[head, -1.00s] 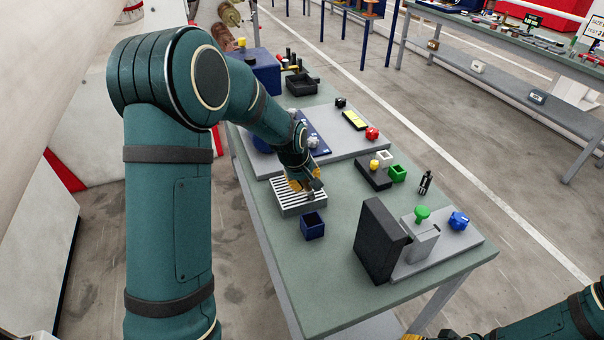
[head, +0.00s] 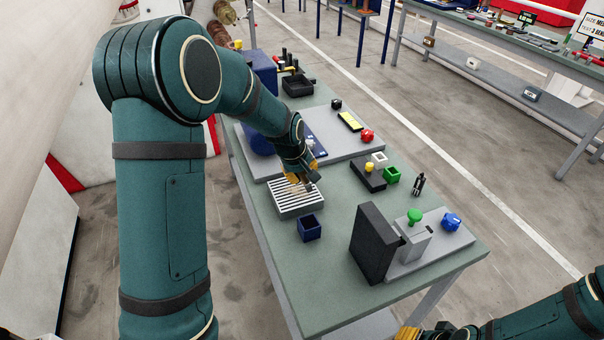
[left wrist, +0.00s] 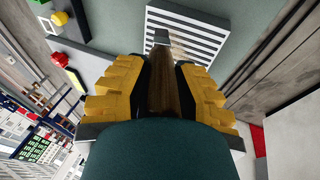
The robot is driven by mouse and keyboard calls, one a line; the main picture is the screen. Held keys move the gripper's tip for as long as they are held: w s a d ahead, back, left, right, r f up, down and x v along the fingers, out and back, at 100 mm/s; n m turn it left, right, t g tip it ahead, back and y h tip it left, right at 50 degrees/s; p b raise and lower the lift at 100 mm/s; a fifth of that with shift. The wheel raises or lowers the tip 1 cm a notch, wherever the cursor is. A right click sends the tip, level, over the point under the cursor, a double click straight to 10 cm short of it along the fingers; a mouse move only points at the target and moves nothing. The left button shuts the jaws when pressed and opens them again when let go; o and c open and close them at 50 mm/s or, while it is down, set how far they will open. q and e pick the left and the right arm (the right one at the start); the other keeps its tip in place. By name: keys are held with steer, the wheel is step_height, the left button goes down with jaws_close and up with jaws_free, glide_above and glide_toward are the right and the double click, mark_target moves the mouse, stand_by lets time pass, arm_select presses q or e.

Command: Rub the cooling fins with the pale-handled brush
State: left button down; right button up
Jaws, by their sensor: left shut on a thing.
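The cooling fins (head: 294,204) are a pale block with dark slots near the table's left edge. They also show at the top of the left wrist view (left wrist: 205,38). My left gripper (head: 299,176) is shut on the brush handle, over the far part of the fins. In the left wrist view the brown wooden handle (left wrist: 163,88) lies between the yellow finger pads, with a small grey end (left wrist: 162,37) in front of the fins. Whether the brush touches them I cannot tell. My right gripper (head: 407,333) is cut off at the bottom edge.
A dark blue open box (head: 309,229) stands just in front of the fins. A black upright panel (head: 374,243) and a grey fixture with a green knob (head: 414,216) are at the near right. A dark block (head: 367,175) lies right of the fins.

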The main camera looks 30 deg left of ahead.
arm_select(q)
steer(key=shift+r+p, duration=0.4)
steer(key=shift+r, duration=0.45)
arm_select(e)
steer(key=shift+r, duration=0.6)
arm_select(q)
steer(key=shift+r+p, duration=1.2)
steer(key=shift+r, duration=0.35)
arm_select(e)
step_height(320, 180, up, 2)
steer(key=shift+r, duration=0.2)
arm_select(q)
steer(key=shift+f, duration=0.1)
